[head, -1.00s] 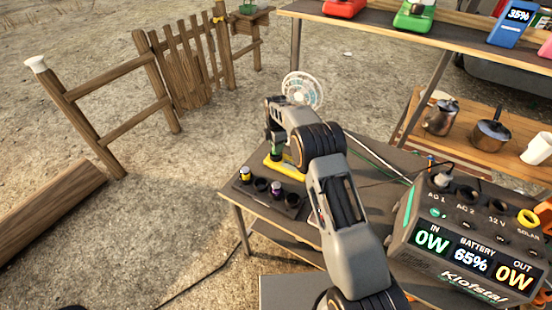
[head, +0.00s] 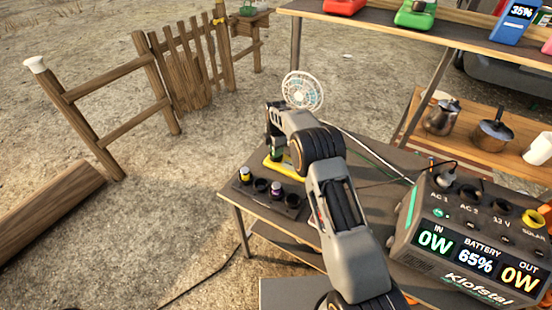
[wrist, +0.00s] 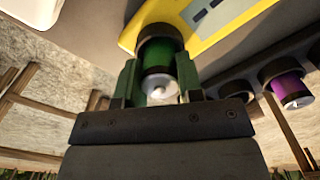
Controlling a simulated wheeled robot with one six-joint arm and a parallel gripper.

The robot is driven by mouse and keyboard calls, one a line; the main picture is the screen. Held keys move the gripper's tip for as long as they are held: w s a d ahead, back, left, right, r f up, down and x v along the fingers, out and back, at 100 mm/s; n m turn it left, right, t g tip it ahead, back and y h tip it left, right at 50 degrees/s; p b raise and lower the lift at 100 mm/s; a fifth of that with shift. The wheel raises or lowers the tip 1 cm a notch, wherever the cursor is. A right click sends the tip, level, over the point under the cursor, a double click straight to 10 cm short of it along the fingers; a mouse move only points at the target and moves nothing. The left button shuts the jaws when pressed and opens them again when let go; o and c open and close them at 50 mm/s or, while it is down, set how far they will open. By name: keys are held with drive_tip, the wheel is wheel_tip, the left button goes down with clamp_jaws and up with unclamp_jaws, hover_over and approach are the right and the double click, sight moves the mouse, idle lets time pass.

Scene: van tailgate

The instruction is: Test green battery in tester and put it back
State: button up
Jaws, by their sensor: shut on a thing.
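My gripper (head: 276,150) is over the yellow tester (head: 273,168) on the small dark table. In the wrist view my gripper (wrist: 158,85) is shut on the green battery (wrist: 158,58), with a finger on each side. The battery's silver end (wrist: 160,86) faces the wrist camera. Its far end meets a dark round socket on the yellow tester (wrist: 208,25); how deep it sits cannot be told. The tester's display is mostly hidden. The dark battery tray (head: 266,199) in front of the tester holds a yellow battery (head: 245,174) and a purple battery (head: 277,189), with empty holes between and beside them.
A power station (head: 470,245) stands at the right of the table. A round fan (head: 302,91) is behind my arm. Shelves with pots (head: 491,135) and coloured devices are at the back right. Open ground lies left of the table.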

drive_tip(key=o, duration=1.1)
drive_tip(key=shift+c, duration=0.2)
wheel_tip(320, 180, up, 14)
drive_tip(key=shift+f, duration=0.1)
